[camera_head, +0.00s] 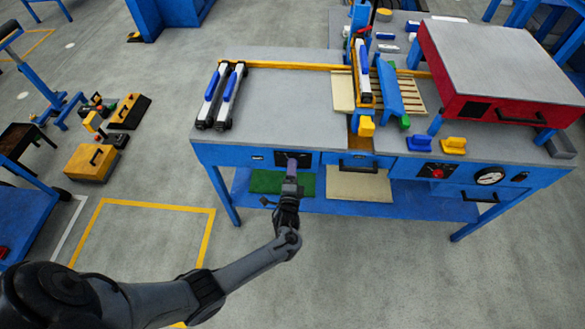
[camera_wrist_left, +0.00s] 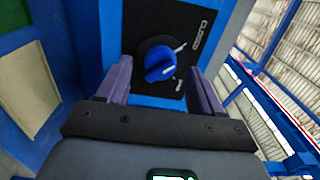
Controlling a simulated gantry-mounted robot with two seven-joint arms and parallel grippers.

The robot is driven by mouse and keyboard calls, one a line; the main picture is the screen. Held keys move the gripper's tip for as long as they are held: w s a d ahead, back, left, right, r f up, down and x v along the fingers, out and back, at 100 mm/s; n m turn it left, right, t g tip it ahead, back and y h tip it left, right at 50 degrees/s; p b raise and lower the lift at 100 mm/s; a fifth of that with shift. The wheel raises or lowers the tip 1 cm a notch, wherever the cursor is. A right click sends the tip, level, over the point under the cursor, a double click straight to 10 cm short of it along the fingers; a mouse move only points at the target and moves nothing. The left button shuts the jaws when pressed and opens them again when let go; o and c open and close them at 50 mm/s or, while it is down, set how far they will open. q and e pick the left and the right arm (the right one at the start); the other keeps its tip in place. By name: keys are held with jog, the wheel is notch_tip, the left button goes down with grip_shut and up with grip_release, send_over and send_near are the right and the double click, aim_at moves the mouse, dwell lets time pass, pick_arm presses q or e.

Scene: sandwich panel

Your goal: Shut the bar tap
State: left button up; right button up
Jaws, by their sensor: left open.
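The bar tap is a blue round knob (camera_wrist_left: 158,66) on a black panel (camera_wrist_left: 185,20) in the left wrist view. A white mark shows at the knob's edge, and the panel carries white lettering, "CLOSED" near the picture's upper right. My left gripper (camera_wrist_left: 158,78) is open, with one purple finger on each side of the knob and visible gaps beside it. In the head view my left gripper (camera_head: 291,166) is at the bench's front face and hides the knob; part of the black panel (camera_head: 280,157) shows beside it. My right gripper is not in view.
The blue workbench (camera_head: 270,100) has a drawer (camera_head: 385,172) right of the panel. Further right are a red knob (camera_head: 437,172) and a round gauge (camera_head: 489,175). A lower shelf (camera_head: 250,205) holds a green mat (camera_head: 268,182). The floor in front is clear.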

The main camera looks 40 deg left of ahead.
pick_arm(q)
jog(key=p+v, duration=0.1)
jog(key=v, duration=0.8)
jog(key=shift+s+d+p, duration=0.15)
jog(key=shift+s+p, duration=0.1)
jog(key=shift+p, duration=0.15)
